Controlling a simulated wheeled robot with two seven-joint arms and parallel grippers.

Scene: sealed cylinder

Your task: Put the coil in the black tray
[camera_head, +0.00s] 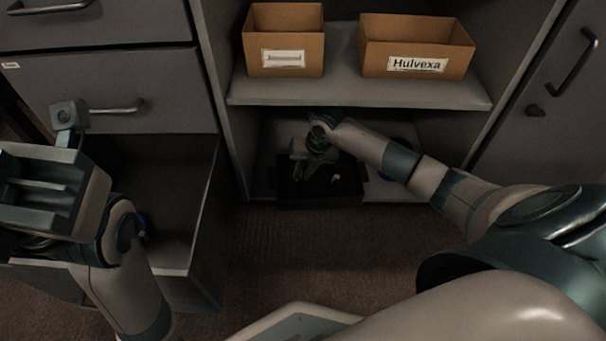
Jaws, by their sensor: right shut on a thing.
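The black tray (318,201) stands on the dark lower shelf of the open cabinet. My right gripper (311,170) reaches into that lower bay and is over the tray, pointing down. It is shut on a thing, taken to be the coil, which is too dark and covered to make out. A small light piece (335,179) shows inside the tray area; I cannot tell what it is. My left gripper (45,185) is at the far left, well away from the tray, and its jaw opening cannot be judged.
Two brown cardboard bins, one with a barcode-like label (284,38) and one marked Hulvexa (415,47), stand on the shelf board (350,92) above the tray. An open compartment (175,215) is at left. A blue thing (407,153) is partly behind my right arm.

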